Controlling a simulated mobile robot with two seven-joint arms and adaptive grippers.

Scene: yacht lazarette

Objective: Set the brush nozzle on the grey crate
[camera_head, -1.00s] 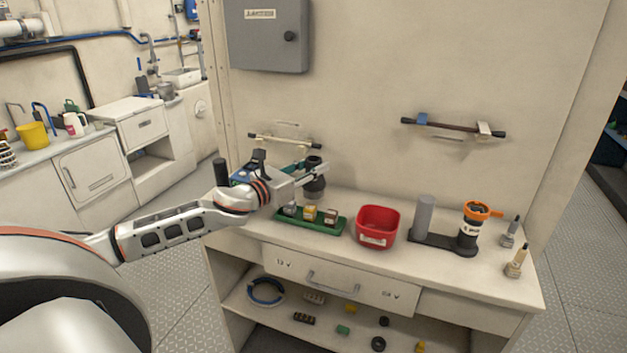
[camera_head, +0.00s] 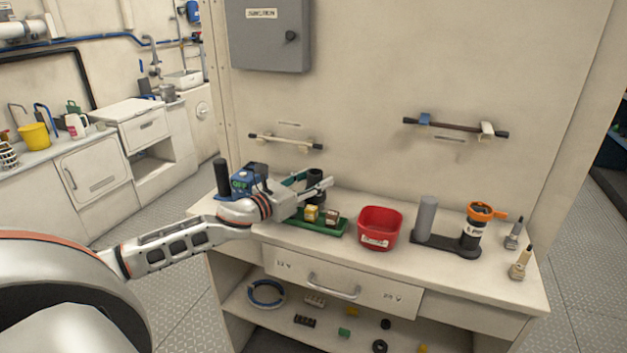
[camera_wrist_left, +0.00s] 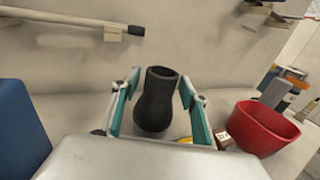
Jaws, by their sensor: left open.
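A black, hollow, round-mouthed piece, seemingly the brush nozzle (camera_head: 315,177), stands upright at the back of the bench, behind the green tray (camera_head: 338,234). In the left wrist view the black piece (camera_wrist_left: 156,105) rises between the two teal-sided fingers of my left gripper (camera_wrist_left: 161,88). In the head view my left gripper (camera_head: 314,184) is open at that piece, one finger on each side; contact cannot be told. My right gripper is not in view. I cannot make out a grey crate.
The tray holds small yellow and brown boxes. To its right are a red bin (camera_head: 380,228), a grey cylinder (camera_head: 426,217), an orange-topped black holder (camera_head: 471,238) and two small brushes. A blue device (camera_head: 250,178) stands behind my wrist. Wall rails (camera_head: 455,126) hang above.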

